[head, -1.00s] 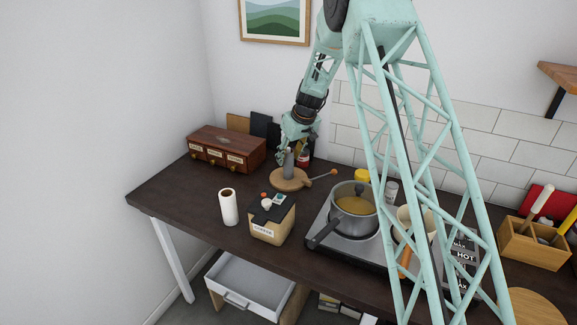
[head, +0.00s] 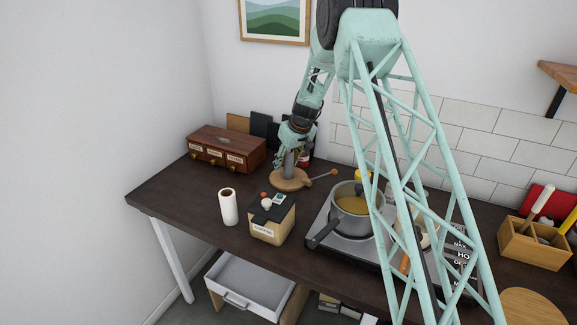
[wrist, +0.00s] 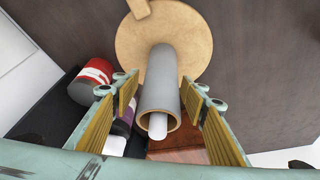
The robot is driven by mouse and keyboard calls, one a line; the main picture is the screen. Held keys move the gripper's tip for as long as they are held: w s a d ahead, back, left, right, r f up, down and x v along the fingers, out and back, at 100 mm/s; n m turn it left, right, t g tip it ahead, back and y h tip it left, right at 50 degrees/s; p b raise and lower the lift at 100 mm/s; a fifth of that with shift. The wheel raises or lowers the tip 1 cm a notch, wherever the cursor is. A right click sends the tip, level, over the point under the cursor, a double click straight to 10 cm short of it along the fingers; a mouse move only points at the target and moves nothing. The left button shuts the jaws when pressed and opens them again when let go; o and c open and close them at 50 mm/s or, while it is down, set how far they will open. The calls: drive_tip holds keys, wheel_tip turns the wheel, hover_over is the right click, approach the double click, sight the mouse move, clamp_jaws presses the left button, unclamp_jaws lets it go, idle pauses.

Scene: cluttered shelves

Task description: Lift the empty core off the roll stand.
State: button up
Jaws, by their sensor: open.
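The empty core (wrist: 161,75) is a grey tube with a brown cardboard rim, standing upright on the roll stand. The stand's round wooden base (head: 286,184) shows on the counter in the head view; it also shows in the wrist view (wrist: 190,38). The stand's pale post (wrist: 157,125) shows inside the core's mouth. My gripper (wrist: 162,92) is open, with one yellow-padded finger on each side of the core and gaps visible between pads and tube. In the head view my gripper (head: 288,157) comes down over the core's upper part and hides it.
A red-labelled bottle (wrist: 92,80) stands close behind the stand, near my left finger in the wrist view. A wooden drawer box (head: 226,150) is to the left. A white paper roll (head: 228,207), a small box (head: 270,224) and a pot (head: 350,205) stand in front.

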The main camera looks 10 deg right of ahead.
drive_tip(key=shift+c, duration=0.5)
drive_tip(key=c, duration=0.6)
drive_tip(key=shift+c, duration=0.2)
